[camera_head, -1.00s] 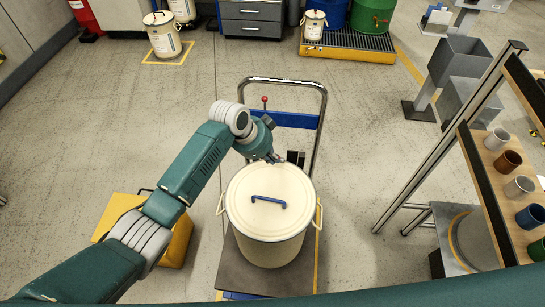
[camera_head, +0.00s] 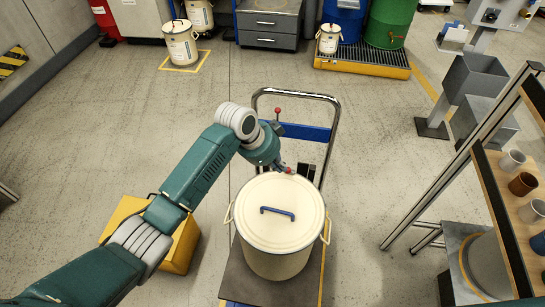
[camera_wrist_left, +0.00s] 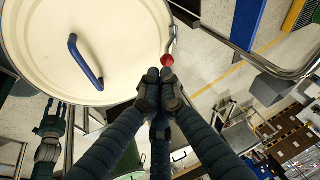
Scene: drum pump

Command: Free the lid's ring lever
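The cream drum (camera_head: 275,263) stands on a hand truck, with its cream lid (camera_head: 300,228) on top and a blue handle (camera_head: 278,212) on the lid. The lid also shows in the left wrist view (camera_wrist_left: 115,30). The ring lever (camera_wrist_left: 173,38) is a thin metal bar at the lid's rim with a red knob (camera_wrist_left: 167,60) at its end. My left gripper (camera_wrist_left: 160,77) has its dark fingertips drawn together just short of the red knob. In the head view my left gripper (camera_head: 283,167) is at the lid's far rim. My right gripper (camera_wrist_left: 52,112) shows small in the wrist view, fingers apart and empty.
The truck's metal push bar (camera_head: 335,125) rises behind the drum. A yellow box (camera_head: 185,248) stands left of it. A shelf with several cups (camera_head: 522,184) is at the right. The floor between drum and shelf is clear.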

